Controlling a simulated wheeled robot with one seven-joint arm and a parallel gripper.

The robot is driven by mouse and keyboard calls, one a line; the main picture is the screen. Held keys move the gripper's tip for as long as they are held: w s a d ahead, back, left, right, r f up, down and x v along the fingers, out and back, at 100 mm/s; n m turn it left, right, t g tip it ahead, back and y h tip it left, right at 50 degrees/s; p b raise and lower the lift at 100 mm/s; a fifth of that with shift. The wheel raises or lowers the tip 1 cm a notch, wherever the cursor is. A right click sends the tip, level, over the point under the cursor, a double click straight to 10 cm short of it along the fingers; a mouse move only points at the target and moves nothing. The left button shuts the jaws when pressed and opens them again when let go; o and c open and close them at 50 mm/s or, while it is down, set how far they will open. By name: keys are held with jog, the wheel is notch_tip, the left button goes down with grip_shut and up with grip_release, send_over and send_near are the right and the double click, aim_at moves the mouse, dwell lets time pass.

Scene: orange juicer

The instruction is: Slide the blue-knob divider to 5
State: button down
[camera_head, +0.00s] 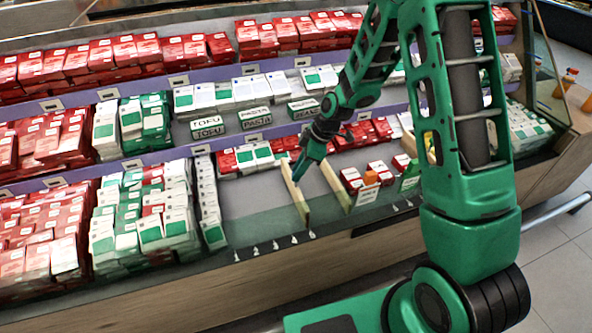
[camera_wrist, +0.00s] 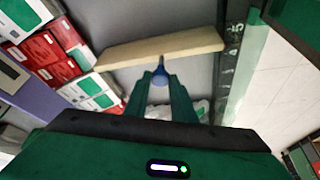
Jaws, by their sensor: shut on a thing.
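The blue-knob divider is a pale wooden board (camera_head: 294,190) standing across the shelf in the head view. In the wrist view the board (camera_wrist: 165,47) lies across the top, with its blue knob (camera_wrist: 160,74) on the near side. My gripper (camera_head: 300,172) is at the divider, and its fingers (camera_wrist: 160,92) are closed around the knob. The scale (camera_wrist: 235,40) on the shelf's front edge shows white marks beside the board's right end. In the head view the board's front end is near a white mark (camera_head: 311,234).
A second wooden divider (camera_head: 337,188) stands to the right, with red boxes (camera_head: 352,179) beyond it. White-green boxes (camera_head: 207,200) stand to the left. The shelf floor (camera_head: 255,200) between them and the blue-knob divider is bare. Red and white boxes (camera_head: 245,157) line the back.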

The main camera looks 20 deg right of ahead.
jog(key=shift+w+d+r, duration=0.1)
jog(key=shift+w+d, duration=0.2)
jog(key=shift+d, duration=0.25)
jog(key=c, duration=1.5)
grip_release()
jog(key=shift+d, duration=0.15)
jog(key=shift+s+a, duration=0.2)
jog(key=shift+a, duration=0.05)
jog(key=v, duration=1)
jog(key=shift+d+r, duration=0.15)
jog(key=shift+r, duration=0.2)
